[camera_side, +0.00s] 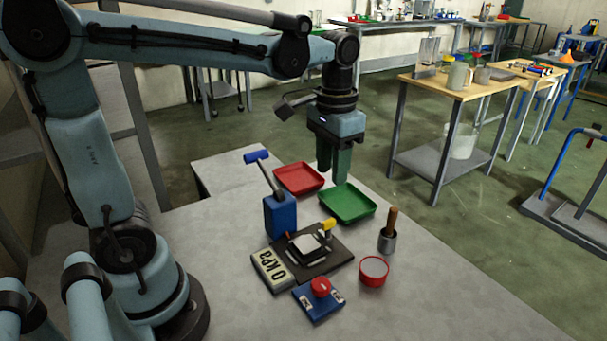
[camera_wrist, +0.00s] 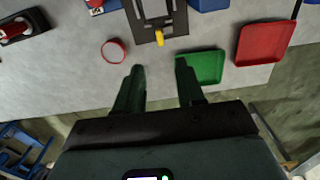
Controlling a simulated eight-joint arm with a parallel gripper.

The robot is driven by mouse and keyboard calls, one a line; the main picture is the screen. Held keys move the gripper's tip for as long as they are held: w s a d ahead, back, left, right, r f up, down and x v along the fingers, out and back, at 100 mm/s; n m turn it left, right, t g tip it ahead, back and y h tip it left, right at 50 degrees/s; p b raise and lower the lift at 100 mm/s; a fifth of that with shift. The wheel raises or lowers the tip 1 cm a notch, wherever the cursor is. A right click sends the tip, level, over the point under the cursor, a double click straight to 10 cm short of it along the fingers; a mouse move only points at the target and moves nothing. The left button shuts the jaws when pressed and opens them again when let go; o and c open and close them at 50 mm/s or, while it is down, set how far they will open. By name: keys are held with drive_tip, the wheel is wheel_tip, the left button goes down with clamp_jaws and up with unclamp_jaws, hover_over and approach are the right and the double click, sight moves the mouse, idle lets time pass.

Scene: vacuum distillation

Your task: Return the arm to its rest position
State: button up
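My gripper (camera_side: 334,170) hangs pointing down above the back part of the grey table, close to the green tray and the red tray. Its green fingers reach down with no object visible between them. In the wrist view, my gripper's two fingers (camera_wrist: 160,85) stand clearly apart, with only bare table seen between them. My arm is stretched out from the left to above the table.
A green tray (camera_side: 348,204), a red tray (camera_side: 298,179), a blue block with a lever (camera_side: 281,215), a 0 kPa display (camera_side: 272,270), a dark plate (camera_side: 330,262), a red-knob box (camera_side: 319,299), a red round dish (camera_side: 374,270) and a metal cup (camera_side: 387,241) stand on the table.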

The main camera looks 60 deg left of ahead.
drive_tip(key=shift+r, duration=0.1)
idle(0.3)
drive_tip(key=s+f+t, duration=0.3)
drive_tip(key=s+t, duration=0.2)
drive_tip(key=t, duration=0.2)
drive_tip(key=shift+s+f, duration=0.15)
drive_tip(key=shift+f, duration=0.15)
